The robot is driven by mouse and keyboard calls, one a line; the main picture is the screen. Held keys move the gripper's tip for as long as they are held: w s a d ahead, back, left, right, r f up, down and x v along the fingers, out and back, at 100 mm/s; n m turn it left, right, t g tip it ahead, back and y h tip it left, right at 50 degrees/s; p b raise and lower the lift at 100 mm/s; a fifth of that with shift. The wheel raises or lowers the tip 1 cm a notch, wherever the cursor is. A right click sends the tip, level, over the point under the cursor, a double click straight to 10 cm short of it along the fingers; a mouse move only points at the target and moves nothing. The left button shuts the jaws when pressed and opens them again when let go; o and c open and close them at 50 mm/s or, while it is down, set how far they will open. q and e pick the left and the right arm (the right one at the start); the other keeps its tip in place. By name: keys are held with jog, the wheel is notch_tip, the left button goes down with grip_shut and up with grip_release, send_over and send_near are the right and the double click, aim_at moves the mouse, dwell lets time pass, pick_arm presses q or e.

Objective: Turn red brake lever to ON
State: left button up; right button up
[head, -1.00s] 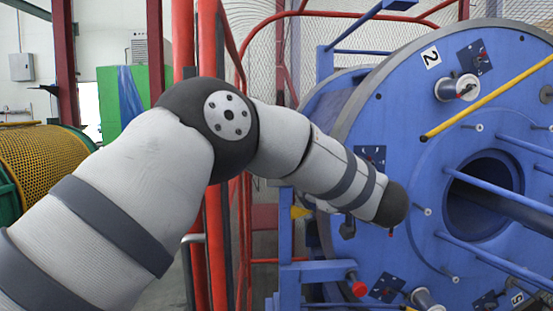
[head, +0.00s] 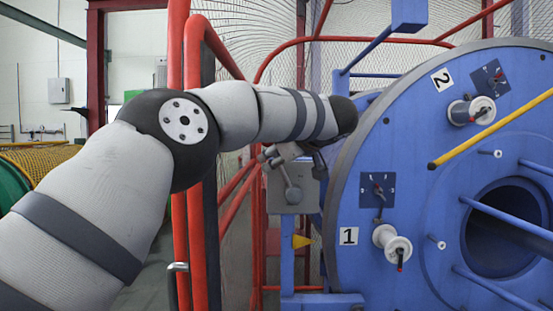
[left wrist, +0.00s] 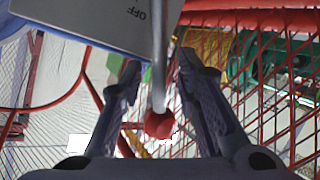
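The red ball knob of the brake lever (left wrist: 158,124) shows in the left wrist view, at the end of a grey rod. The rod runs down in front of a grey box (left wrist: 85,22) with an upside-down OFF label. My left gripper (left wrist: 159,70) is open, with one finger on each side of the rod and knob and visible gaps to both. In the head view the grey box (head: 293,196) stands left of the blue wheel. My left gripper (head: 284,152) is at its top, partly hidden by my wrist. The knob cannot be made out there. My right gripper is not in view.
The large blue wheel (head: 385,245) with spools and rods fills the right. Red tubular posts (head: 196,230) and a wire mesh guard (head: 345,25) stand close around my left arm. A yellow perforated drum (head: 40,158) is at the far left.

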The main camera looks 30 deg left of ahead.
aim_at(297, 187)
pick_arm(q)
jog(key=shift+c, duration=0.4)
grip_shut()
jog(key=shift+w+d+m+y+b, duration=0.45)
jog(key=shift+w+d+m+y, duration=0.15)
jog(key=shift+d+m, duration=0.15)
jog(key=shift+w+d+r+m+y+b, duration=0.1)
jog(key=shift+w+d+m+y+b, duration=0.25)
jog(key=shift+d+m+y, duration=0.25)
jog(key=shift+w+d+r+m+y+b, duration=0.1)
jog(key=shift+w+d+m+y+b, duration=0.1)
jog(key=shift+w+d+m+y, duration=0.3)
jog(key=shift+w+d+f+m+t+y+b, duration=0.15)
jog(key=shift+w+d+m+y, duration=0.15)
jog(key=shift+d+m, duration=0.3)
jog(key=shift+w+d+f+m+t+y+b, duration=0.1)
jog(key=shift+w+d+m+y+b, duration=0.15)
jog(key=shift+d+m+y, duration=0.3)
jog(key=shift+w+d+f+m+t+y+b, duration=0.15)
jog(key=shift+w+d+m+y, duration=0.1)
jog(key=shift+d+m, duration=0.4)
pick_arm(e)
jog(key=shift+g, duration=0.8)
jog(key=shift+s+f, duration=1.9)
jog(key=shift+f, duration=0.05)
